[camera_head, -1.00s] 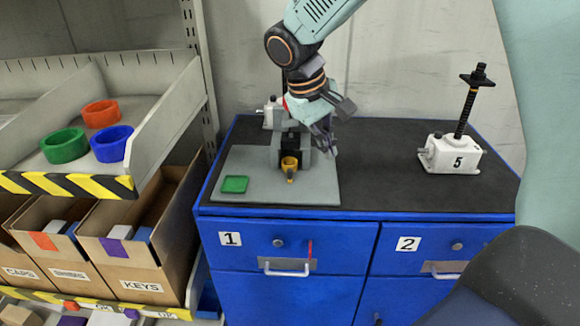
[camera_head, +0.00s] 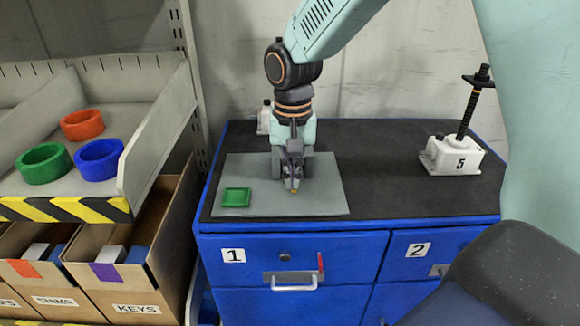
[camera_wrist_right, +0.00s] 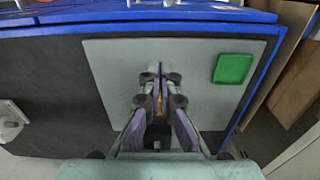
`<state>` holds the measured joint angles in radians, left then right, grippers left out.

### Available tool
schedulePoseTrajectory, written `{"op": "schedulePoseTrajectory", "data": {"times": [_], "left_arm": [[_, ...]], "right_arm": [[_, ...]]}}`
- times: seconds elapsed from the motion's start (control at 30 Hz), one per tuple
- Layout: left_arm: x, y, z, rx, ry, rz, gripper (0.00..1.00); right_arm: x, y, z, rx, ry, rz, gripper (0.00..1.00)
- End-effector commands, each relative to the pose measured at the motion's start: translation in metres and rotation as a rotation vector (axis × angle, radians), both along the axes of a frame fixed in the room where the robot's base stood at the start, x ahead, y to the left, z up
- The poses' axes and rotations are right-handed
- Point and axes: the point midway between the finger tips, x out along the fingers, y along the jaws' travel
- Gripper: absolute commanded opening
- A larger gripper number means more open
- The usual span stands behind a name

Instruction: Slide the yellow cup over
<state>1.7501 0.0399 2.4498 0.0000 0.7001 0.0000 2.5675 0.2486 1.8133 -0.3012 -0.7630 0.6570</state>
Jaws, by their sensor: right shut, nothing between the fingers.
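In the right wrist view a thin yellow sliver (camera_wrist_right: 158,98) shows between the fingers of my right gripper (camera_wrist_right: 158,76). The gripper is shut, points down over the grey plate (camera_head: 325,197) and holds nothing. I cannot tell whether it touches the cup. A grey fixture (camera_head: 307,167) stands on the plate behind the fingers, partly hidden. My left gripper is not in view.
A green square tray (camera_head: 236,197) lies on the plate's left. The white screw jack marked 5 (camera_head: 460,158) stands at right; another white body (camera_head: 263,120) is partly hidden behind my arm. Red (camera_head: 82,124), green (camera_head: 43,163) and blue (camera_head: 100,159) rings lie on the left shelf.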

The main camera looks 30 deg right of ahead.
Motion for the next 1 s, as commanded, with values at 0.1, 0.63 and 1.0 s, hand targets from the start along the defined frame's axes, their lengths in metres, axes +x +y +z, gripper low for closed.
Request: {"op": "schedulePoseTrajectory", "data": {"times": [0.1, 0.63, 1.0], "left_arm": [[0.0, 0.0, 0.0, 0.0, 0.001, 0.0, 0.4], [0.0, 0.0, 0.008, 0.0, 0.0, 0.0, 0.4], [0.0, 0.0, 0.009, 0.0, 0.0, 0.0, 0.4]], "right_arm": [[-0.001, -0.001, -0.024, 0.0, 0.005, 0.0, 0.0], [0.032, -0.018, -0.065, -0.002, -0.001, -0.001, 0.0], [0.037, -0.022, -0.066, -0.002, 0.0, 0.0, 0.0]]}}
